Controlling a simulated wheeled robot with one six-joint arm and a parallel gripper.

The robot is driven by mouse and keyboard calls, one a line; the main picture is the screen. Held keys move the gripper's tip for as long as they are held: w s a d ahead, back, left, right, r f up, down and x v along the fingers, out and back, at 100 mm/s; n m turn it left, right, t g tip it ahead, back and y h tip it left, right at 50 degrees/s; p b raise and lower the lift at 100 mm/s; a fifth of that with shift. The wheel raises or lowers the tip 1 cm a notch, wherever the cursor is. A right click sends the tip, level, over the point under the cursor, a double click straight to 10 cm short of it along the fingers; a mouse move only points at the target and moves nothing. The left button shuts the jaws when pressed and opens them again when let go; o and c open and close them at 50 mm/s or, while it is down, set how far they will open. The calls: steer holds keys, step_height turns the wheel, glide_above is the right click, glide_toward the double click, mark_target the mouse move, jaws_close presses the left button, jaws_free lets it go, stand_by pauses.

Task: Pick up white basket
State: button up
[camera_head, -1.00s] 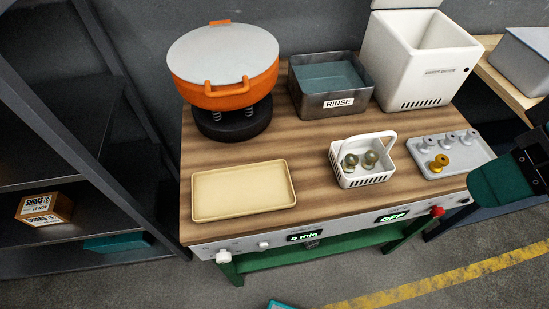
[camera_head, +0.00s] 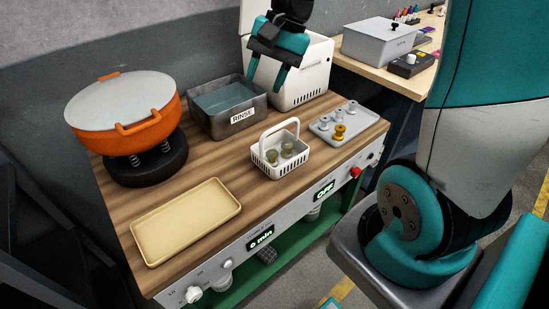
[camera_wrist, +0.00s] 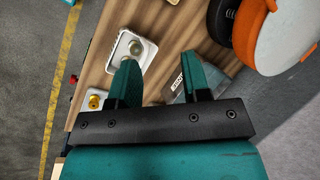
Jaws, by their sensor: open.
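The white basket (camera_head: 293,160) stands upright on the wooden bench, with its arched handle raised and a few small round-headed parts inside. It also shows in the wrist view (camera_wrist: 148,55), just beyond the left fingertip. My gripper (camera_head: 265,78) is open and empty in the head view, above the bench in front of the white box and behind the basket. In the wrist view, my gripper's two teal fingers (camera_wrist: 160,80) are spread apart, with bare wood between them. They do not touch the basket.
A grey rinse tub (camera_head: 226,122) and a white box (camera_head: 312,90) stand behind the basket. A grey tray (camera_head: 352,127) with several small parts lies to its right. A tan tray (camera_head: 187,222) and an orange lidded pot (camera_head: 120,112) are to the left.

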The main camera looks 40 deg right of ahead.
mark_target(282, 124)
steer(key=w+d+f+m+b, duration=0.1)
steer(key=w+d+f+m, duration=0.2)
steer(key=d, duration=0.4)
steer(key=d+f+m, duration=0.2)
steer(key=d+m, duration=0.4)
steer(key=d, duration=0.1)
steer(key=shift+t, duration=0.4)
steer(key=x, duration=1.1)
steer(key=shift+a+p, duration=0.1)
steer(key=shift+p, duration=0.3)
steer(key=shift+p+x, duration=0.7)
steer(key=shift+x, duration=2.3)
jaws_close()
